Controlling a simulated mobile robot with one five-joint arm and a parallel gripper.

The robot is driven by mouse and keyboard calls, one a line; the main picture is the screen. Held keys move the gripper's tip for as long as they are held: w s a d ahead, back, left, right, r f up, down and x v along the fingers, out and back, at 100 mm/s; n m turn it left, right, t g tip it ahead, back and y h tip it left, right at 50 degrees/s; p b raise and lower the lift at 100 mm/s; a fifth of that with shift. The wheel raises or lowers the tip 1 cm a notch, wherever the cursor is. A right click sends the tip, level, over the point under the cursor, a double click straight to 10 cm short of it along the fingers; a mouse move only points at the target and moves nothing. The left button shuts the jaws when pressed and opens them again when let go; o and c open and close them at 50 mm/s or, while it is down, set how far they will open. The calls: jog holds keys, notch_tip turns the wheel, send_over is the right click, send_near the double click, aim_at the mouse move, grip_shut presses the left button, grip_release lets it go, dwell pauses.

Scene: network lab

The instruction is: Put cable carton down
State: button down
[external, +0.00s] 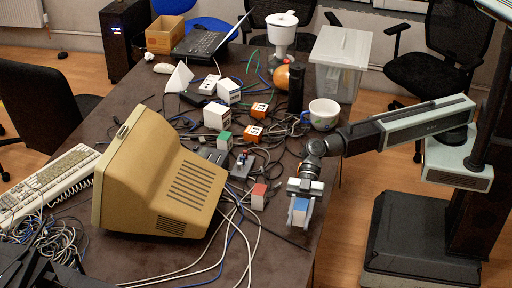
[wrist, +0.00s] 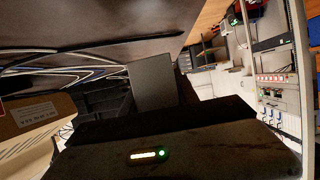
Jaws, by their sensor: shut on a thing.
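In the external view, my gripper (external: 302,190) is shut on a small white box with a blue face (external: 299,211). It is the carton I hold, at the right front edge of the dark table (external: 270,262). I cannot tell whether its underside touches the table. The wrist view shows a dark grey block (wrist: 152,80) in the middle, above a dark part with a lit indicator; the carton's coloured face cannot be made out there.
A red-topped white box (external: 259,197) stands just left of the held carton. Loose cables and a beige monitor (external: 165,180) lie further left. A patterned mug (external: 322,114) stands behind, near the right edge.

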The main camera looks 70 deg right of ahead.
jog(key=shift+s+d+r, duration=0.15)
jog(key=shift+s+d, duration=0.65)
jog(key=shift+d, duration=0.05)
jog(key=shift+w+d, duration=0.15)
jog(key=shift+w, duration=0.15)
jog(key=w+d+r+m+t+p, duration=0.3)
jog(key=w+d+p, duration=0.1)
jog(key=w+d, duration=0.6)
notch_tip(320, 180, up, 2)
jog(key=m+t+p, duration=0.2)
send_over(266, 182)
jog(key=shift+h, duration=0.5)
notch_tip(266, 182, down, 10)
jog(key=b, duration=1.1)
jog(key=shift+w+f, duration=0.15)
jog(key=shift+r, duration=0.25)
jog(key=shift+f, duration=0.2)
jog(key=c, duration=0.9)
grip_release()
